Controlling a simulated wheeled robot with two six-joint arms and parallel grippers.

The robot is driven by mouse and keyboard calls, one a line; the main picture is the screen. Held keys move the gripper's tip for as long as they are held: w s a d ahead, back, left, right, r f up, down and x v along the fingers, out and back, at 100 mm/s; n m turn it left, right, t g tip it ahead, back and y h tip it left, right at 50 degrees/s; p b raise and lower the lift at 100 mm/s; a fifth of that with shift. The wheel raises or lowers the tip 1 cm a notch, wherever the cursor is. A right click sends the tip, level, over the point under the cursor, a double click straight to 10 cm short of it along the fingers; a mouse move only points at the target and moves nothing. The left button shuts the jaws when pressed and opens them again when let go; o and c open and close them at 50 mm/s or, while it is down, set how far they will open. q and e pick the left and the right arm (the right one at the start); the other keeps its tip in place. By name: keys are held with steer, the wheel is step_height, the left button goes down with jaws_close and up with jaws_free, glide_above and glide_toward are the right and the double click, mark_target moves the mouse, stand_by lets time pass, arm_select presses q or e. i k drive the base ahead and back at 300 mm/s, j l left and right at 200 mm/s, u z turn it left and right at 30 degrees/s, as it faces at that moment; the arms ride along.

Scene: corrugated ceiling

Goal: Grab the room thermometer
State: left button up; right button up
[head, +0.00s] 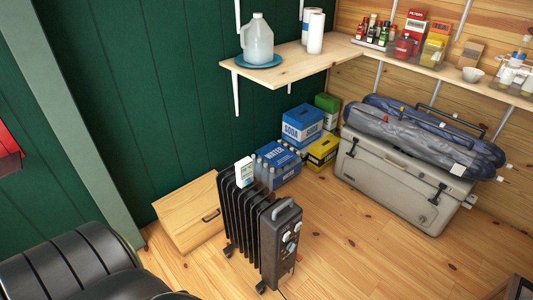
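A small white device with a green-tinted face, which looks like the room thermometer (244,172), stands upright on top of a black oil-filled radiator (250,225). It sits toward the radiator's back left end, away from the control panel. The marks on its face are too small to read. Neither of my grippers is in the head view, so nothing is seen near the thermometer.
A wooden drawer box (190,212) stands behind the radiator. Blue bottle packs (279,160) and a grey cooler (395,185) are farther back. A shelf (292,68) runs above. A black padded seat (75,265) fills the lower left. Floor (370,265) right of the radiator is clear.

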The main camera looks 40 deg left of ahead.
mark_target(244, 168)
steer(key=i+l+u, duration=0.1)
steer(key=i+u, duration=0.3)
steer(key=i+l+u, duration=0.2)
steer(key=i+u, duration=0.25)
steer(key=i+l+u, duration=0.2)
steer(key=u, duration=0.2)
steer(key=i+l+u, duration=0.25)
steer(key=l+u, duration=0.15)
steer(key=l, duration=0.15)
